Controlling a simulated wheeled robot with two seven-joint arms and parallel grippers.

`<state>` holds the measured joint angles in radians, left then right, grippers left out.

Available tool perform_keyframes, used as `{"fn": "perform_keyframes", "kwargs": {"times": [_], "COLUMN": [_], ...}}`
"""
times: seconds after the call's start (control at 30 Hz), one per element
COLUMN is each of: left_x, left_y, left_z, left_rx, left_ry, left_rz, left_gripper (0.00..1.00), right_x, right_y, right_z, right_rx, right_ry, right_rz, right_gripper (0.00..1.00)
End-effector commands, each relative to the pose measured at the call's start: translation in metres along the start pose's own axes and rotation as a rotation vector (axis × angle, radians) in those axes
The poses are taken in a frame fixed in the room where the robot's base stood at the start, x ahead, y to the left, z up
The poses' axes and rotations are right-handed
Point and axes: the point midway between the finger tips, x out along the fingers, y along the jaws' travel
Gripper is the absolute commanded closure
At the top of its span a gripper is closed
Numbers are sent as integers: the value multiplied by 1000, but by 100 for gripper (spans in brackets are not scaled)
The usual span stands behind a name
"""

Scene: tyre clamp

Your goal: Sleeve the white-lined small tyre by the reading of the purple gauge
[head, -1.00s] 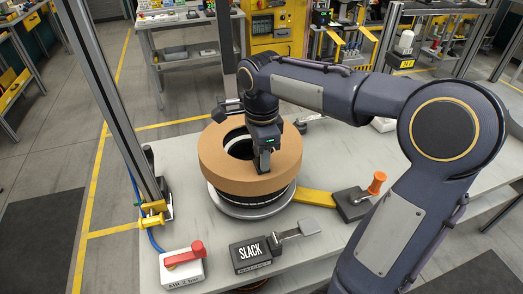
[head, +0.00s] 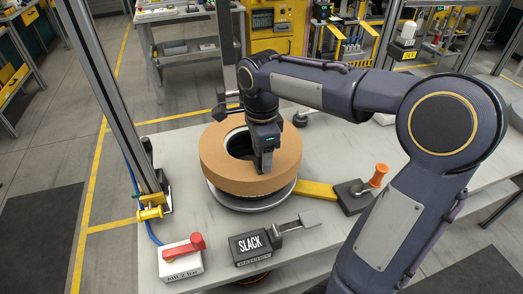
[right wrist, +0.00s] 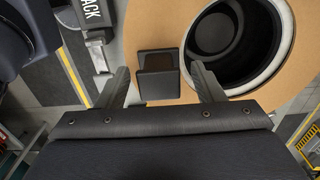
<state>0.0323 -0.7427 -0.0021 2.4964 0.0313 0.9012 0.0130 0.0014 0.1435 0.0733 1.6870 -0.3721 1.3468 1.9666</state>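In the right wrist view the sleeve (right wrist: 250,98) surrounds a black hollow with a white lining (right wrist: 275,70). A dark block (right wrist: 158,75) stands on the sleeve. My right gripper (head: 265,168) is over the sleeve's near side; in its wrist view its fingers (right wrist: 160,80) stand on either side of the block with gaps showing. My left gripper is not in view. I cannot make out a purple gauge.
A black box reading SLACK (head: 250,246) with a grey lever stands at the front. A white air box (head: 181,262) with a red handle is left of it. An orange-handled yellow clamp (head: 318,190) lies right of the plate. A metal post (head: 110,100) rises at left.

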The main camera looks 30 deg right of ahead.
Motion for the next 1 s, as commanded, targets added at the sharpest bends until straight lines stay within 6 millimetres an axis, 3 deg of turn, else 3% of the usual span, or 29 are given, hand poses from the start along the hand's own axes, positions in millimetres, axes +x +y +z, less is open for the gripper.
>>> {"fn": "perform_keyframes", "kwargs": {"times": [0.27,0.7,1.0], "left_x": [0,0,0], "left_y": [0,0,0], "left_z": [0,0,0], "left_rx": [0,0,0], "left_ry": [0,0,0], "left_rz": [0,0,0], "left_gripper": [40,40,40], "right_x": [-2,-67,-78], "right_y": [0,-1,0], "right_z": [0,0,0], "right_rx": [0,0,0], "right_ry": [0,-1,0], "right_rz": [0,-2,0], "right_gripper": [39,39,39]}}
